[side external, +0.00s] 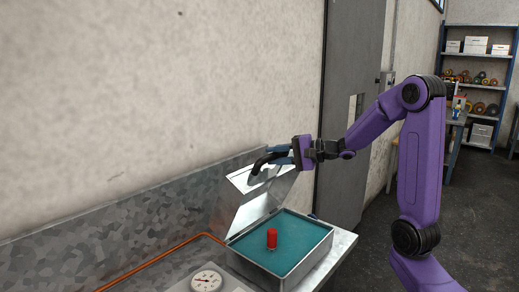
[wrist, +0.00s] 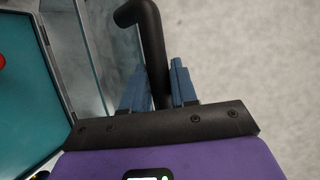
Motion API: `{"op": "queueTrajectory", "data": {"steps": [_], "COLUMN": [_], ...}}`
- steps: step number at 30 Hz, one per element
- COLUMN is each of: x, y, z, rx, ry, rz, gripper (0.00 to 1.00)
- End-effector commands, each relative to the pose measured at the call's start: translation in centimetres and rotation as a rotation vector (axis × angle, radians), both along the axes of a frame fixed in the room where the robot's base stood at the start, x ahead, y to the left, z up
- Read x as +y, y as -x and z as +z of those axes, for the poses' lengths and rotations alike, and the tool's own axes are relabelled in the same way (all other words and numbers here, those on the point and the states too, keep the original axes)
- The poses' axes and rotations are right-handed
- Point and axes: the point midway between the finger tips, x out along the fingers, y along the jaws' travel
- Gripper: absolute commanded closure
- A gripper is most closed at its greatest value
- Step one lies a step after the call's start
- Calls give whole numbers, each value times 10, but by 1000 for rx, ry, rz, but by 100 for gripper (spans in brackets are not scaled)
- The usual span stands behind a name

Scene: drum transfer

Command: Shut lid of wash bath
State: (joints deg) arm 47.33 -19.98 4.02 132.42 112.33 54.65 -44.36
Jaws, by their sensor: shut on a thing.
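The wash bath (side external: 236,245) is a metal box on the bench with teal liquid inside. Its metal lid (side external: 240,211) stands open, tilted up at the back of the bath. The lid has a black bent handle (side external: 265,161). My gripper (side external: 275,157) is at the raised lid, shut on the handle. In the wrist view the handle (wrist: 150,35) passes between my two blue fingers (wrist: 160,85). The teal liquid (wrist: 25,80) shows at the left of the wrist view. The handle's lower end is hidden by my gripper.
A red cylinder (side external: 272,238) stands in the bath. A round dial gauge (side external: 207,281) is in front of the bath, and an orange tube (side external: 160,258) runs along the bench. The wall is close behind the lid. A shelf (side external: 478,85) stands far back right.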

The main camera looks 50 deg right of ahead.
Motion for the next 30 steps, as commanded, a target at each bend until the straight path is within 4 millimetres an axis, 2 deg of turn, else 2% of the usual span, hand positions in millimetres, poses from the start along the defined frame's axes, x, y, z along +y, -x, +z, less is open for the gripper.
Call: {"op": "queueTrajectory", "data": {"steps": [3, 12, 21, 30], "x": [-1, -2, -1, 0], "y": [23, 58, 74, 78], "z": [-11, -30, -41, -43], "rx": [12, 20, 22, 22], "ry": [-2, -2, -2, -2], "rz": [-4, -5, -4, -4], "gripper": [100, 100, 100, 100]}}
